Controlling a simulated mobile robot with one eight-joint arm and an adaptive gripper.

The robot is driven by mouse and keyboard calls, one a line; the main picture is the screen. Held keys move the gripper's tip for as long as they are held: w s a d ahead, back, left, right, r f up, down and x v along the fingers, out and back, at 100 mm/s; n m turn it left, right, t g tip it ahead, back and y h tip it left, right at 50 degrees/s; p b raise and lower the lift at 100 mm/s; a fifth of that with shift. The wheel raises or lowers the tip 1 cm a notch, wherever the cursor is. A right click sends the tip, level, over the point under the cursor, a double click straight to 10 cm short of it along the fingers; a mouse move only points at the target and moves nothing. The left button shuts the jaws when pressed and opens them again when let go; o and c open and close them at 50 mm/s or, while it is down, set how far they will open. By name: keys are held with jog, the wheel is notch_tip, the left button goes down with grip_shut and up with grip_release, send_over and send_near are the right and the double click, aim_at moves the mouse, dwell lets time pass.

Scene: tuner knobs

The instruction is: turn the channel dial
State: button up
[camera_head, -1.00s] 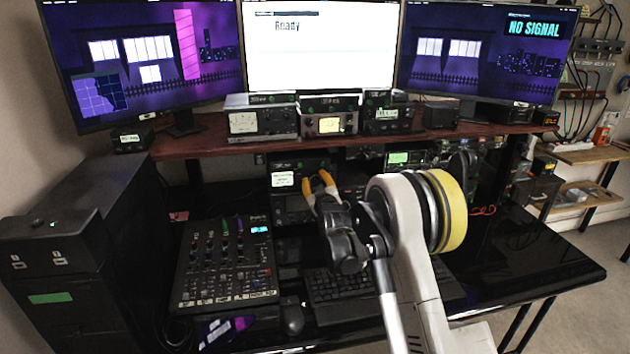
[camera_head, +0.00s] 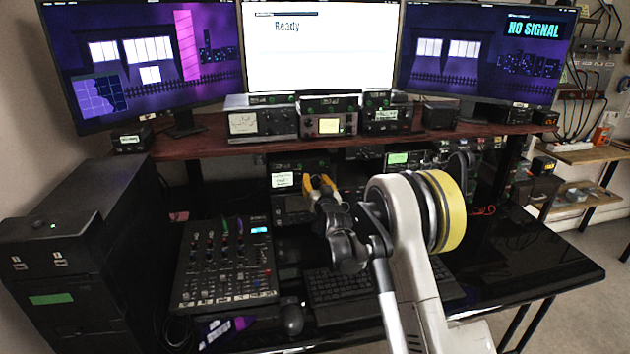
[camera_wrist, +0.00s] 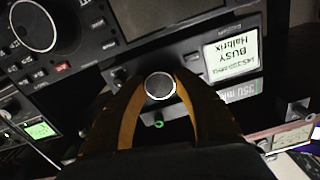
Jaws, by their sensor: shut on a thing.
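The unit's lit display (camera_wrist: 231,58) is beside the knob and reads "BUSY" and "Halbrix" upside down. In the head view my gripper (camera_head: 317,183) reaches the radio unit under the red-brown shelf, where the small lit display (camera_head: 283,180) shows. The knob itself is hidden there by my fingers.
A larger dial (camera_wrist: 32,27) is on a neighbouring unit. A mixer (camera_head: 226,265), keyboard (camera_head: 335,287) and mouse (camera_head: 292,321) are on the black desk. The shelf (camera_head: 205,143) bears several units below three monitors.

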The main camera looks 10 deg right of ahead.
jog(key=shift+m, duration=0.6)
jog(key=o, duration=0.9)
jog(key=s, duration=1.2)
